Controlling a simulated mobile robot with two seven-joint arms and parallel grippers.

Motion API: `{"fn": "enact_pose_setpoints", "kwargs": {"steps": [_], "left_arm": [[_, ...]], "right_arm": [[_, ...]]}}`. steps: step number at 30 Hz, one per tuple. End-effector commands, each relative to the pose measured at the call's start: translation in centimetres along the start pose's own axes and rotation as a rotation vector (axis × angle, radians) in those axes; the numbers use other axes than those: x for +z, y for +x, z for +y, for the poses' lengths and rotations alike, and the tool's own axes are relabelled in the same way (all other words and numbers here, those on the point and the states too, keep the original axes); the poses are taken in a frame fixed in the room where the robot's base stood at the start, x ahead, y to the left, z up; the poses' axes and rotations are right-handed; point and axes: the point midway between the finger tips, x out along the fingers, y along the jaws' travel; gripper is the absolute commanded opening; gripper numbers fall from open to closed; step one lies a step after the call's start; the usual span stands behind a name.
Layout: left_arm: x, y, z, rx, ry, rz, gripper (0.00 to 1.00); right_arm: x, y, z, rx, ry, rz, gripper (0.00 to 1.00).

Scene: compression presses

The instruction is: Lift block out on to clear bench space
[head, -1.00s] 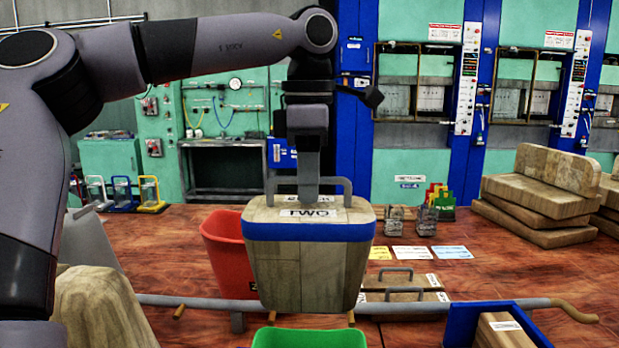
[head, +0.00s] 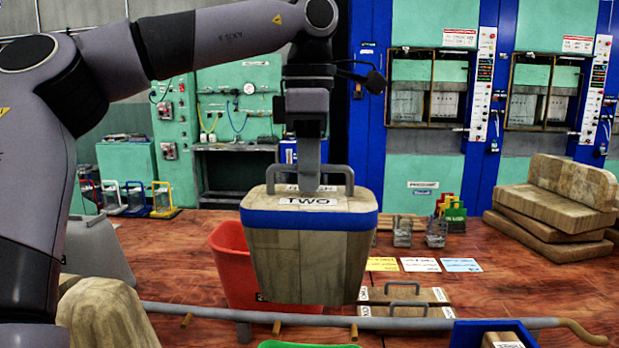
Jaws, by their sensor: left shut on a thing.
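A large wooden block (head: 308,262) with a blue band, a grey handle and a label reading "TWO" hangs upright in the middle of the head view. My left gripper (head: 308,172) is above it, shut on the block at its handle. The block hides part of a red bin (head: 232,262) behind it and part of the bench (head: 520,275). The top of a green bin (head: 305,345) shows at the bottom edge, below the block. My right gripper is not in view.
A grey rail (head: 430,323) crosses the bench front. Two flat handled pieces (head: 405,293) lie right of the block, with a blue bin (head: 462,335) in front. Several coloured cards (head: 418,265) and stacked wooden slabs (head: 550,215) are farther back. Open bench lies right of the cards.

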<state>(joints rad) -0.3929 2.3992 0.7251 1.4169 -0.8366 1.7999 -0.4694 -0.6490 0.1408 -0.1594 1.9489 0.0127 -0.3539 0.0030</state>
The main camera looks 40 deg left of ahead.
Motion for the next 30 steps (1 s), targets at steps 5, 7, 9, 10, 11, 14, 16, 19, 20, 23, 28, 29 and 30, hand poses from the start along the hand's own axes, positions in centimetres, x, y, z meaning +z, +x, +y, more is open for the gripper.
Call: {"fn": "enact_pose_setpoints", "kwargs": {"steps": [5,7,9,10,11,14,16,19,20,23,28,29,30], "left_arm": [[0.0,-2.4,0.0,0.003,0.000,-0.003,0.00],[0.1,-2.9,0.0,0.005,-0.001,-0.002,0.00],[0.1,-3.7,0.0,0.004,-0.002,-0.002,0.00],[0.1,-4.0,0.0,0.004,-0.001,-0.001,0.00],[0.1,-4.3,0.0,0.005,-0.001,-0.001,0.00],[0.1,-5.2,0.0,0.003,-0.002,-0.001,0.00],[0.1,-5.7,0.0,0.003,0.000,0.000,0.00],[0.1,-6.2,0.0,0.002,0.000,-0.001,0.00],[0.0,-6.3,0.0,0.002,-0.001,0.000,0.00],[0.1,-6.6,0.0,0.002,0.000,0.000,0.00],[0.1,-6.7,0.0,0.002,0.001,0.000,0.00],[0.1,-6.7,0.0,0.002,0.001,0.000,0.00],[0.1,-6.7,0.0,0.002,0.001,-0.001,0.00]], "right_arm": [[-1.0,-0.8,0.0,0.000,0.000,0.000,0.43],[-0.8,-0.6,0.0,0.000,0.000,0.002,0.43],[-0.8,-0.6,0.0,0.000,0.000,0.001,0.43],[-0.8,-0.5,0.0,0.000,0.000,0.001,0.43],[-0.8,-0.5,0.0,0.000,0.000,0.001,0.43],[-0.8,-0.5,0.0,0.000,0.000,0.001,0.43],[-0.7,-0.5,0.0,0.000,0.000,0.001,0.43],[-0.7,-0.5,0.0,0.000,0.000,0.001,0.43],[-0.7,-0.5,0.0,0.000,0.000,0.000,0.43],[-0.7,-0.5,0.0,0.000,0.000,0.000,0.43],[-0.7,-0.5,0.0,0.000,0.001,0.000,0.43],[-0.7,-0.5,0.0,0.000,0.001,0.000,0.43],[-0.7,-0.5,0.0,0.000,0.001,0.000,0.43]]}}
